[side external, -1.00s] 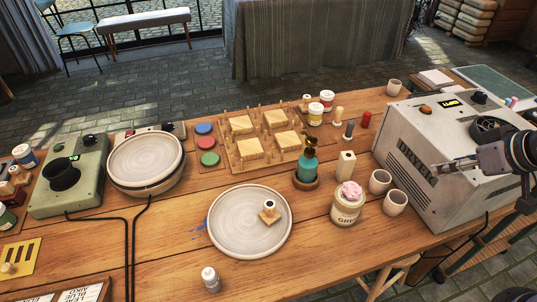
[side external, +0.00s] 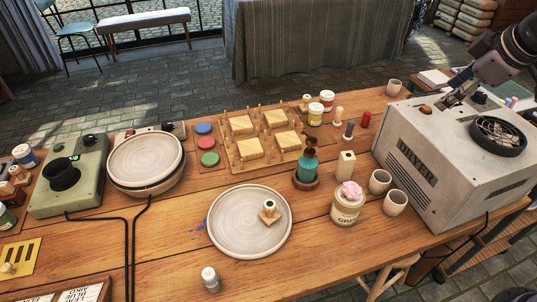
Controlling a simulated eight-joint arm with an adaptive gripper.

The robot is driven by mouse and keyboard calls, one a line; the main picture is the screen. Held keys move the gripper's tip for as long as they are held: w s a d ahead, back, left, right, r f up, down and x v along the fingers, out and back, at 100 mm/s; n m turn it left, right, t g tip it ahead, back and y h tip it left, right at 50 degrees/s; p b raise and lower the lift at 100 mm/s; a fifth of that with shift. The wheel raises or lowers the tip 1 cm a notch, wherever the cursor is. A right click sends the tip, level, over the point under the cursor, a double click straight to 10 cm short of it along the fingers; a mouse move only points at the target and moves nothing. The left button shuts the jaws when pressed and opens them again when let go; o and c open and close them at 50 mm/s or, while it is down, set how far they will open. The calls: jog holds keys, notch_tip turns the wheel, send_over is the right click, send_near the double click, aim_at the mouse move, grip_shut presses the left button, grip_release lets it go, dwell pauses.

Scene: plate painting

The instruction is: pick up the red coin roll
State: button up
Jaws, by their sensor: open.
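A small red cylinder (side external: 366,120), which looks like the red coin roll, stands upright near the table's far edge, just left of the grey metal machine. A dark grey cylinder (side external: 349,129) and a cream one (side external: 338,114) stand to its left. My gripper (side external: 454,99) is over the far part of the machine's top, to the right of the red cylinder and apart from it. It is open and empty. Its fingertips are small in this view.
The grey machine (side external: 411,165) with a round black fan rises between my gripper's side and the table. A teal pump bottle (side external: 307,168), jars and a pegged wooden board (side external: 247,168) lie left of the cylinders.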

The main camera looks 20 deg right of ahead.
jog(key=w+d+r+n, duration=0.1)
jog(key=w+r+n, duration=0.1)
jog(key=w+n, duration=0.45)
jog(key=n+g+h, duration=0.2)
jog(key=n+g, duration=0.1)
jog(key=n, duration=1.1)
send_over(368, 114)
jog(key=s+a, duration=0.3)
notch_tip(368, 114, down, 9)
jog(key=f, duration=0.6)
jog(key=w+d+f, duration=0.1)
jog(key=f, duration=1.3)
jog(key=shift+w+d+f, duration=0.1)
jog(key=shift+w+d, duration=0.1)
jog(key=shift+d+x, duration=0.1)
jog(key=shift+x, duration=1.5)
jog(key=shift+d+x, duration=0.15)
jog(key=shift+x, duration=1.5)
jog(key=shift+w, duration=0.15)
grip_shut()
